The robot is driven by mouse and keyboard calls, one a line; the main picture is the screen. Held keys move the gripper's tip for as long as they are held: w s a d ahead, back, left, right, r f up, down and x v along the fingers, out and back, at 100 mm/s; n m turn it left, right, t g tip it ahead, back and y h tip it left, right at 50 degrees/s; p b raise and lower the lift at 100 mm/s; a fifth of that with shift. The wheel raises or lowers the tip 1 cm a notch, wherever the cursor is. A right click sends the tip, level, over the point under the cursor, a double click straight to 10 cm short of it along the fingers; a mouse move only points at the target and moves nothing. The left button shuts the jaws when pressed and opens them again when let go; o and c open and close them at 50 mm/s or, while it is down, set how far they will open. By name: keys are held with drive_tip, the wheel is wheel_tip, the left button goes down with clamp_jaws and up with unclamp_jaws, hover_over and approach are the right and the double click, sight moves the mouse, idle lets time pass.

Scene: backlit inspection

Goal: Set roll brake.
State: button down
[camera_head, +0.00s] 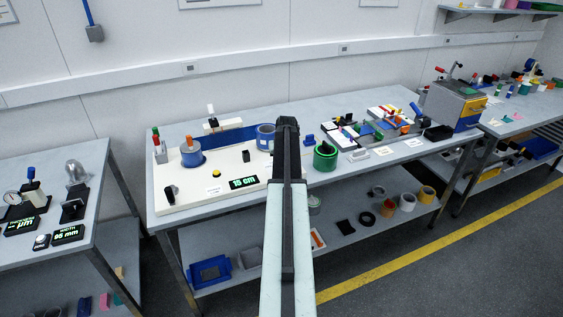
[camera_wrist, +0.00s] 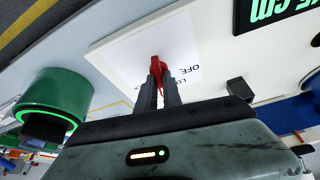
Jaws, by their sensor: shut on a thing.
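A red lever (camera_wrist: 156,68) stands on a white plate (camera_wrist: 122,48) in the wrist view. Next to it is a white label (camera_wrist: 180,45) with the words "OFF" and, partly hidden, "LO...". My gripper (camera_wrist: 158,84) is shut on the lever, with its fingertips around the lever's near part. In the head view my gripper (camera_head: 287,125) and arm cover this spot, so the lever is hidden there. A white board (camera_head: 210,170) on the table carries a blue roll (camera_head: 191,152) and another blue-grey roll (camera_head: 265,136).
A green round container (camera_head: 325,157) stands just right of my arm; it also shows in the wrist view (camera_wrist: 58,98). A display reading "15 cm" (camera_head: 243,182) lies on the board's front. Trays of small parts (camera_head: 390,117) are farther right. A lower shelf holds several rings.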

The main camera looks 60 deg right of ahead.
drive_tip(key=m, duration=0.1)
drive_tip(key=m+g, duration=0.1)
drive_tip(key=m, duration=0.1)
drive_tip(key=m+g, duration=0.1)
drive_tip(key=m, duration=0.1)
drive_tip(key=shift+w+a+h, duration=0.15)
drive_tip(key=shift+w+h, duration=0.15)
drive_tip(key=shift+h, duration=0.1)
drive_tip(key=shift+w+m+g, duration=0.15)
drive_tip(key=shift+m+g, duration=0.65)
drive_tip(key=shift+m, duration=1.6)
drive_tip(key=c, duration=1.5)
unclamp_jaws()
drive_tip(key=shift+a, duration=0.1)
